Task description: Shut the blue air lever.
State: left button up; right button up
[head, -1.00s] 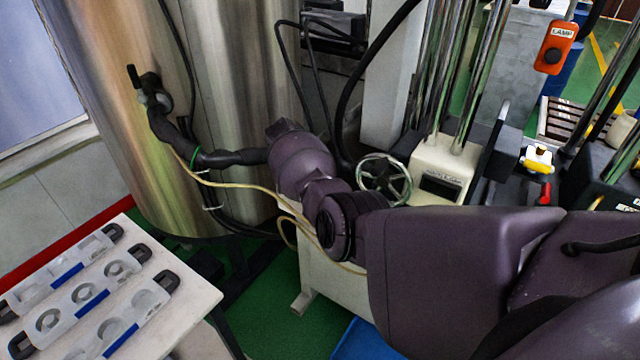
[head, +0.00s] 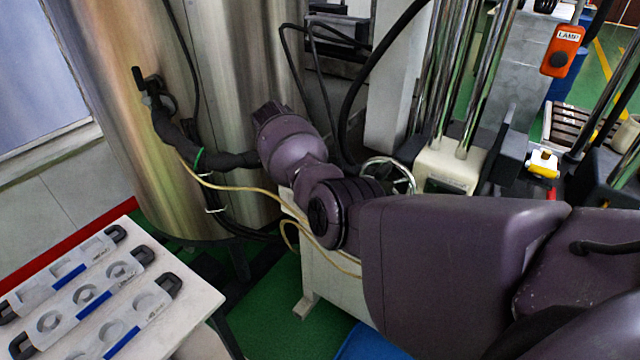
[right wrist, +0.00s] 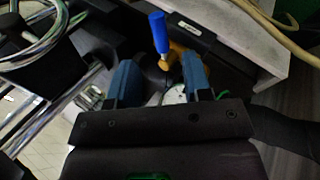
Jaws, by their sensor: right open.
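A blue lever handle (right wrist: 158,33) shows in the right wrist view, just beyond my right gripper (right wrist: 160,72). It points toward the top of the picture, and its lower end meets dark and orange-yellow parts. My right gripper's two blue fingers are spread apart, with the lever's line falling between them. No contact between fingers and handle is visible. In the head view the lever and my right gripper are hidden behind my purple right arm. My left gripper is not in view.
A chrome handwheel (head: 388,176) stands beside my right arm, close to a white machine block (head: 447,165). A large steel tank (head: 235,120) with hoses is behind. A white table (head: 190,300) holding moulds is at lower left. A pale hose (right wrist: 275,30) crosses the wrist view's upper right.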

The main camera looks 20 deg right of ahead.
jog(key=shift+v, duration=2.45)
